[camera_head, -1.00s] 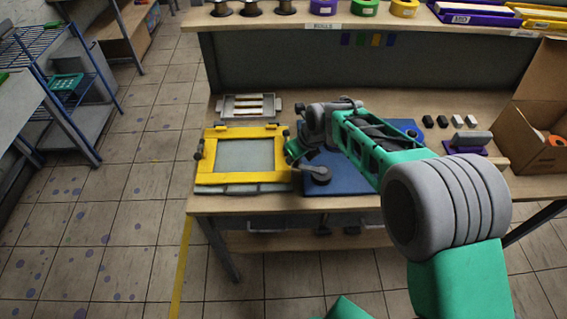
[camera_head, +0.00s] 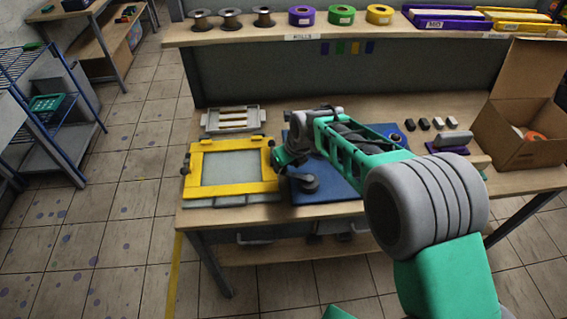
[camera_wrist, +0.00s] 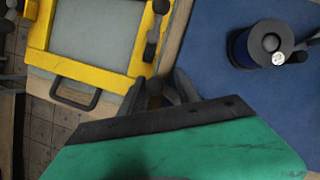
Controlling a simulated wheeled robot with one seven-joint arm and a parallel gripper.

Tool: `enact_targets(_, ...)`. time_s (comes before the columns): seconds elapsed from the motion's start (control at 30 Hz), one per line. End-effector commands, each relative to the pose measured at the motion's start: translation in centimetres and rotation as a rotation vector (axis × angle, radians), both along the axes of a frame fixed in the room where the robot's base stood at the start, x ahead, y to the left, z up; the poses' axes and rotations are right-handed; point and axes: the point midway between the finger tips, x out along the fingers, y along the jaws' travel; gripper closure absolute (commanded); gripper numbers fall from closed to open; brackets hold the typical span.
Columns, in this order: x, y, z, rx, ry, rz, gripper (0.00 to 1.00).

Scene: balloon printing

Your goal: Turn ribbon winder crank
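A grey round-topped device with a blue side and a short arm ending in a dark knob (camera_wrist: 270,42) stands on the blue board (camera_wrist: 225,75) in the wrist view; it looks like the ribbon winder with its crank.
The yellow frame (camera_head: 193,174) lies left of the blue board, with dark knobs at its right side. A grey tray (camera_head: 208,125) is behind it. Black and white blocks, a purple-based stamp (camera_head: 450,145) and an open cardboard box (camera_head: 520,150) stand to the right.

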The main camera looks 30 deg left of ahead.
Motion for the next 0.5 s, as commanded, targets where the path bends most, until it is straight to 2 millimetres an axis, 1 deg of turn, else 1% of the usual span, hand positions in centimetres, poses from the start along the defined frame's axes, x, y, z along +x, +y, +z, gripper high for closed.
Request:
enact_targets(0.3,-0.2,0.2,0.3,0.004,-0.001,0.006,0.57)
enact_targets(0.37,-0.3,0.0,0.8,0.005,-0.002,0.005,0.57)
enact_targets(0.47,-0.6,-0.5,2.4,0.006,-0.003,0.006,0.57)
enact_targets(0.5,-0.8,-0.8,3.2,0.007,-0.004,0.007,0.57)
